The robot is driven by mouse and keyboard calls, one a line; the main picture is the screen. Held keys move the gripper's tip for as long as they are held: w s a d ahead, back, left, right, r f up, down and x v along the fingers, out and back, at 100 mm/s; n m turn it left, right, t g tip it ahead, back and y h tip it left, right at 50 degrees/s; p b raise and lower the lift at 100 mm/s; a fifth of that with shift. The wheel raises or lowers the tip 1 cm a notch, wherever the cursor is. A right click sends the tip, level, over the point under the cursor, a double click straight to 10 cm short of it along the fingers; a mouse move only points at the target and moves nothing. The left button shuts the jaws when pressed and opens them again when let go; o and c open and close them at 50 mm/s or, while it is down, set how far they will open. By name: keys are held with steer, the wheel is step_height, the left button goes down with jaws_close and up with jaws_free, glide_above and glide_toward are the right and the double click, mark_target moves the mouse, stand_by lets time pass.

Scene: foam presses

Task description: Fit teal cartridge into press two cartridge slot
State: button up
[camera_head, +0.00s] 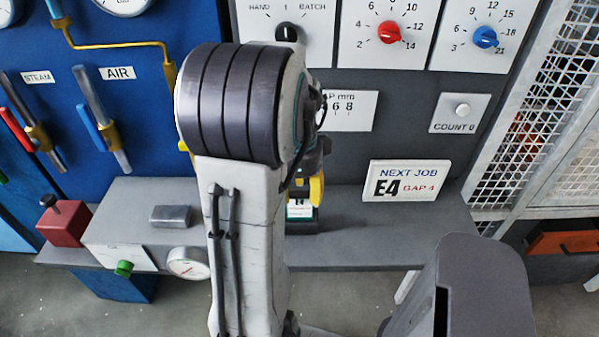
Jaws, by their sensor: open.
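My gripper (314,187) is mostly hidden behind my own arm; one yellow finger shows over the grey bench shelf. It is open. Just below the finger stands a small dark block with a white label (300,209) and a thin teal edge. This may be the teal cartridge, but most of it is hidden by my arm. I cannot tell whether the finger touches it. The press two cartridge slot cannot be made out.
The grey bench (380,228) is bare right of my gripper, up to a NEXT JOB E4 GAP 4 card (404,181). On its left are a red block (64,222), a grey block (171,216) and a gauge (188,262). A mesh cage (530,120) stands right.

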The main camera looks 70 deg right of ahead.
step_height(320, 180, up, 6)
steer(key=shift+w+a+r+n, duration=0.1)
steer(key=shift+w+a+n, duration=0.1)
steer(key=shift+w+n, duration=0.1)
steer(key=w+a+r+n+t+h, duration=0.1)
steer(key=w+a+r+n, duration=0.1)
steer(key=w+a+n, duration=1.15)
steer(key=s+a+f+n+t+y, duration=0.1)
steer(key=a+n+t, duration=0.2)
steer(key=a+n, duration=1.5)
steer(key=shift+d+f, duration=0.1)
